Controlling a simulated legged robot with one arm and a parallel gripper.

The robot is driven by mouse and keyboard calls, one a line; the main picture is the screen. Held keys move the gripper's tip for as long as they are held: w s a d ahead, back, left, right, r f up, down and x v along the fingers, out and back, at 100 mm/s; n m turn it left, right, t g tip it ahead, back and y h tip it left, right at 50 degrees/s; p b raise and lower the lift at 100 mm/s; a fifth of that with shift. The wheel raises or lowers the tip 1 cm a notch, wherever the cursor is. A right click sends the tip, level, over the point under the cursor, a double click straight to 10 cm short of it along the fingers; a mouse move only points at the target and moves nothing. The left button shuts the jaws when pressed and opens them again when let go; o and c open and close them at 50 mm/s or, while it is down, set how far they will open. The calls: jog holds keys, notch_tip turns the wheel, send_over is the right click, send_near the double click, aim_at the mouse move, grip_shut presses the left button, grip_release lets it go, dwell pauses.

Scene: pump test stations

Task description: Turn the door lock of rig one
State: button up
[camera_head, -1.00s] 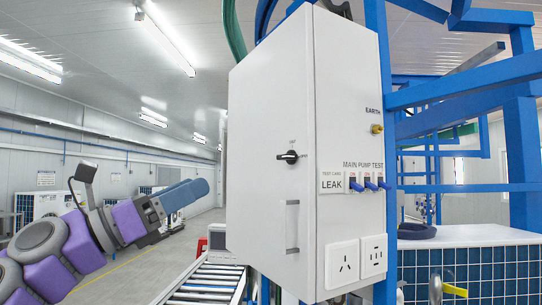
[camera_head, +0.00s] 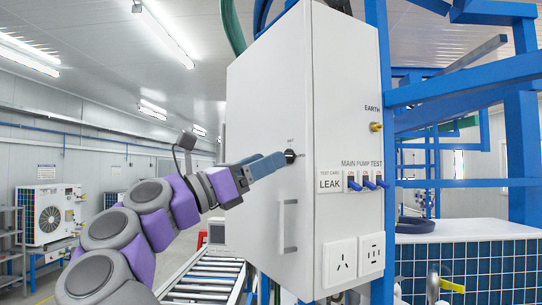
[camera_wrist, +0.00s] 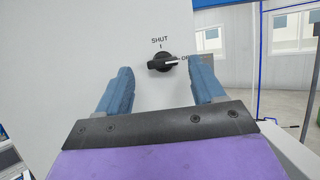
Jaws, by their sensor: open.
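The door lock is a black rotary knob (camera_head: 290,156) on the white cabinet door (camera_head: 262,110) of the rig. In the wrist view the knob (camera_wrist: 161,63) lies roughly level, its pale-marked end pointing right toward a partly hidden label; "SHUT" is printed above it. My gripper (camera_head: 284,158) has its fingertips at the knob in the head view. In the wrist view my gripper (camera_wrist: 160,84) is open, with one blue finger to each side of and below the knob. The knob sits between the finger lines, near the tips; I cannot tell whether they touch it.
A vertical door handle (camera_head: 287,226) is below the knob. Blue switches (camera_head: 367,183) and sockets (camera_head: 343,262) are on the cabinet's right face. A roller conveyor (camera_head: 205,278) runs below left. Blue frame beams (camera_head: 460,95) stand at right. The aisle at left is open.

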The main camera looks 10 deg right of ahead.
jog(key=shift+x, duration=1.3)
jog(key=shift+c, duration=0.2)
jog(key=shift+s, duration=0.1)
jog(key=c, duration=1)
